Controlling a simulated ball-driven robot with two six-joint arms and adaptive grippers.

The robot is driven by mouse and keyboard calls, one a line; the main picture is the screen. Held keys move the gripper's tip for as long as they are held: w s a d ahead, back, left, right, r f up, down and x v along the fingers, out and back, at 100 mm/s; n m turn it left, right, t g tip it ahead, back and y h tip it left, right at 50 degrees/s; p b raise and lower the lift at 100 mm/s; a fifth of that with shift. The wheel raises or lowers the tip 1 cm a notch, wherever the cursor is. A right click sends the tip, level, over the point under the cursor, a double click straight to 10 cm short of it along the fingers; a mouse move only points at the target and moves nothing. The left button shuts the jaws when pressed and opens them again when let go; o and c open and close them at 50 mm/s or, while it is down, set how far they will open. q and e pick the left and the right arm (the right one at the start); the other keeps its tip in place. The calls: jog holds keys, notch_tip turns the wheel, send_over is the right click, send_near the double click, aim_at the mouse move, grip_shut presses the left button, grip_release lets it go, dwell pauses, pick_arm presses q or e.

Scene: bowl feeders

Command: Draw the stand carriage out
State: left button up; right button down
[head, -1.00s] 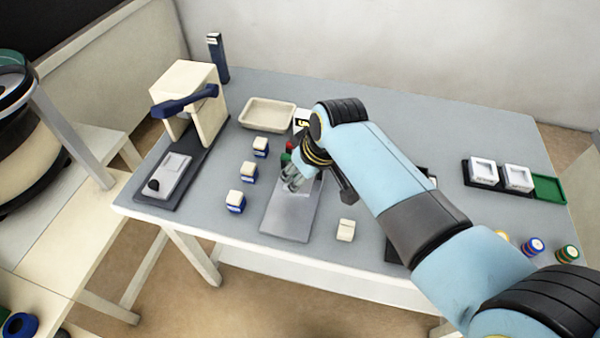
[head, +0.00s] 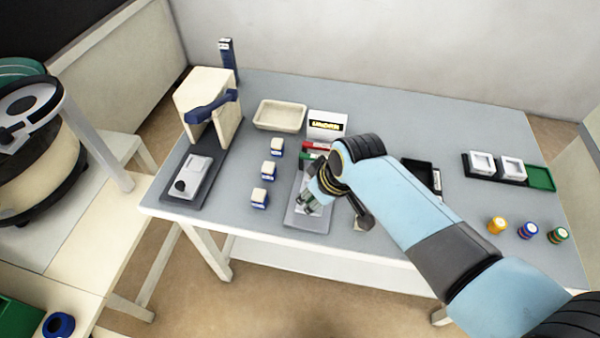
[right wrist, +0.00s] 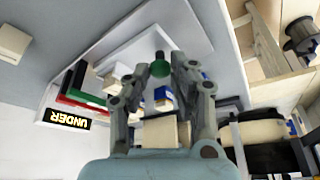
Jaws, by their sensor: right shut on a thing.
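A flat grey plate (head: 293,216) lies at the middle of the table's front part. In the right wrist view it shows at the top, with a paler raised slab (right wrist: 130,52) on it that looks like the stand carriage. My right gripper (head: 309,207) is low over the plate near its front end. Whether knob and slab are joined is hard to tell. The fingers and arm hide part of the plate. My left gripper is not in view.
A white box reading UNDER (head: 326,124) stands behind the plate, with red and green strips before it. Several white-and-blue blocks (head: 269,172) stand left. A cream press (head: 207,100) with a blue lever is farther left. The table's front edge is close.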

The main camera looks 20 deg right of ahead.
jog(key=shift+s+a+r+p, duration=0.15)
jog(key=shift+s+a+p, duration=0.5)
jog(key=shift+s, duration=0.35)
jog(key=shift+s+a+f, duration=0.1)
jog(key=shift+a+f, duration=0.1)
jog(key=c, duration=1.5)
grip_release()
jog(key=shift+c, duration=0.2)
jog(key=shift+o, duration=0.6)
jog(key=shift+s+a, duration=0.1)
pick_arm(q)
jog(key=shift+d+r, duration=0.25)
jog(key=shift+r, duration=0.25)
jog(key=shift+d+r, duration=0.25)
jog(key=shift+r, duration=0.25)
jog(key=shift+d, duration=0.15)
pick_arm(e)
jog(key=shift+r, duration=0.1)
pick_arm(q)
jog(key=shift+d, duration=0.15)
pick_arm(e)
jog(key=v, duration=1.2)
